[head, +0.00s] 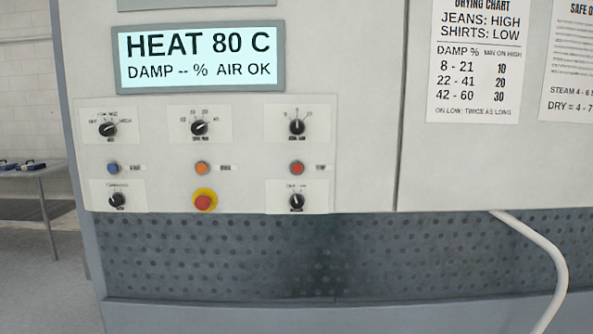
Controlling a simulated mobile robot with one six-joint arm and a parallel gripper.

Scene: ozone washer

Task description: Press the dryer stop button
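The dryer's control panel (250,187) faces me on a light grey machine front. A small red round button (297,168) sits in the right column, between two black knobs, with a tiny label beside it that is too blurred to read surely. An orange button (202,168) and a blue button (113,168) are in the same row to its left. A larger red mushroom button (204,202) on a yellow base sits below the orange one. My gripper is not in view, and nothing covers the buttons.
A display (199,57) above reads HEAT 80 C, DAMP -- %, AIR OK. Several black knobs surround the buttons. A dark perforated panel (220,255) lies below. A pale curved tube (540,248) crosses the lower right. A table (38,170) stands at far left. Charts hang at upper right.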

